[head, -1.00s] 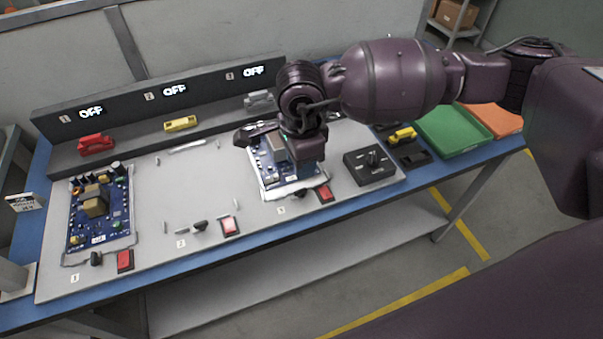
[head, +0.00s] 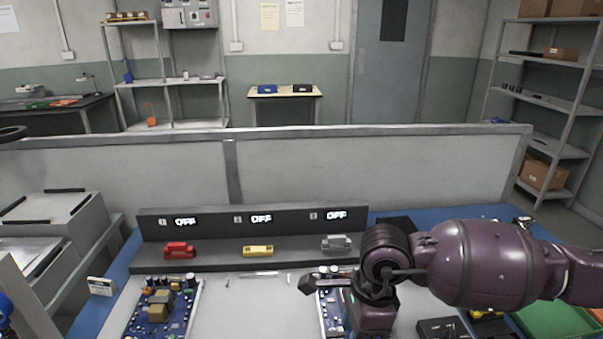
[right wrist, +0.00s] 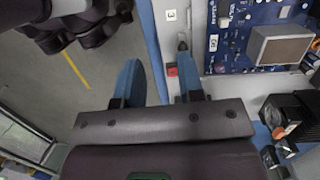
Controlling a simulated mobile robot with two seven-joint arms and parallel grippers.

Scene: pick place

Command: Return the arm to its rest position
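My right arm comes in from the right in the head view, its wrist low over the right circuit board (head: 330,300). My left gripper is not in view.
Another board (head: 165,310) lies at the left of the grey panel. Red (head: 178,250), yellow (head: 258,251) and grey (head: 336,242) connectors sit below three OFF displays. A green tray (head: 560,318) is at the right. A low partition (head: 320,165) stands behind the table.

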